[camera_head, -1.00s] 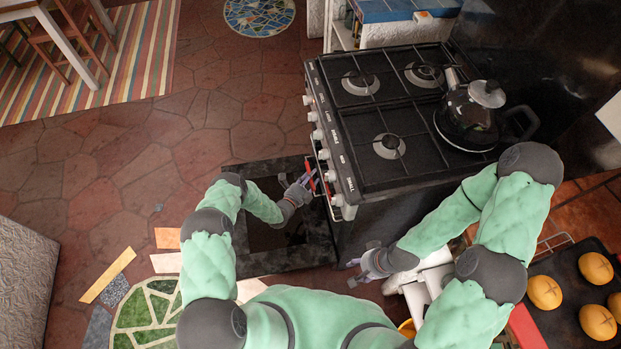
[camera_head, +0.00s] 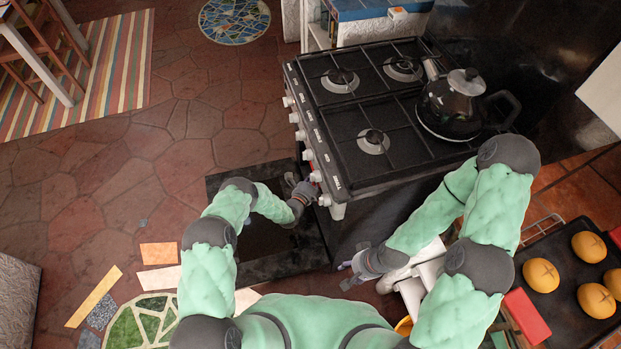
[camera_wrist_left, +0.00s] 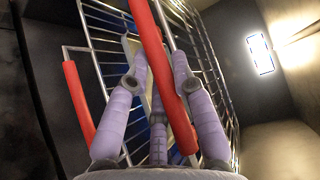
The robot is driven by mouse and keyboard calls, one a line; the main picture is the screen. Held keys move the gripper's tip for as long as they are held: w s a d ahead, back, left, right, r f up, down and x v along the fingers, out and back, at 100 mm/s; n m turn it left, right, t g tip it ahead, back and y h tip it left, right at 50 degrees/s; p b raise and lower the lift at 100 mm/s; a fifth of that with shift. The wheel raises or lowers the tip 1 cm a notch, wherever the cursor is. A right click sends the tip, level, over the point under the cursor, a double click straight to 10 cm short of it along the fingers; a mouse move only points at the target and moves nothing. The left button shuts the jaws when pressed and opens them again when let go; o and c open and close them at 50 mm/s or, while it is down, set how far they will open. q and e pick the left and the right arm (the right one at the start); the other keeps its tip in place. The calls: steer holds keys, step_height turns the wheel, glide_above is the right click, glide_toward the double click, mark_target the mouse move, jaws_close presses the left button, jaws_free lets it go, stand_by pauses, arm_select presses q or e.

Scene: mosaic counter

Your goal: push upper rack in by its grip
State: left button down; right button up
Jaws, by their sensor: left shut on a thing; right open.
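The upper rack (camera_wrist_left: 105,45) is a wire rack inside the lit oven in the left wrist view. A red grip (camera_wrist_left: 160,70) crosses in front of its wires. My left gripper (camera_wrist_left: 155,75) has its lilac fingers on both sides of this red grip and is shut on it. In the head view my left gripper (camera_head: 303,188) reaches under the knobs at the oven's front, its fingers mostly hidden. The rack is hidden there by the stove top. My right gripper (camera_head: 350,275) is open and empty beside the stove's near corner.
The oven door (camera_head: 275,268) hangs open and low below my left arm. A second red bar (camera_wrist_left: 80,100) shows at the left in the wrist view. A dark kettle (camera_head: 452,105) stands on the stove. A tray with buns (camera_head: 541,275) lies at the right.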

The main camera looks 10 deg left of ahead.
arm_select(q)
steer(key=shift+d, duration=0.15)
steer(key=c, duration=1.2)
jaws_free()
steer(key=shift+w, duration=0.1)
steer(key=shift+o, duration=0.9)
steer(key=shift+d, duration=0.1)
steer(key=v, duration=1.2)
